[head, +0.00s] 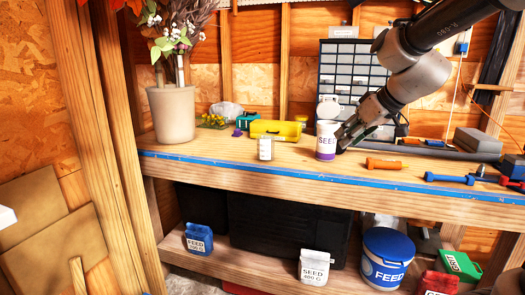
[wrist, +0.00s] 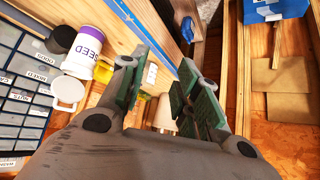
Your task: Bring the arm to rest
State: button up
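My gripper (head: 350,140) is above the workbench, just right of the white SEED jar (head: 326,142) in the head view. In the wrist view my gripper (wrist: 160,92) has its two green-padded fingers spread, with nothing held between them. The jar (wrist: 85,50) has a purple band and stands upright on the bench. Its round white lid (head: 328,107) is raised; the lid also shows in the wrist view (wrist: 68,90). My arm reaches in from the upper right, bent downward. I cannot tell whether a finger touches the jar.
A drawer cabinet (head: 353,72) stands behind the jar. Left are a small labelled bottle (head: 265,148), a yellow case (head: 276,130) and a potted plant (head: 172,114). An orange-handled tool (head: 383,164) lies right. Below, a shelf holds a blue FEED tub (head: 387,257). The bench front is mostly clear.

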jog(key=s+d+f+m+g+h, duration=0.1)
jog(key=s+d, duration=0.3)
jog(key=s, duration=0.4)
jog(key=s+d+f+m+g+h, duration=0.1)
jog(key=s+d+f+m, duration=0.1)
jog(key=s, duration=0.7)
jog(key=s+d+f+m+g+h, duration=0.1)
jog(key=s+d+f+m+h, duration=0.1)
jog(key=s+d, duration=0.4)
jog(key=s+m, duration=0.1)
jog(key=s, duration=0.2)
jog(key=shift+s, duration=0.2)
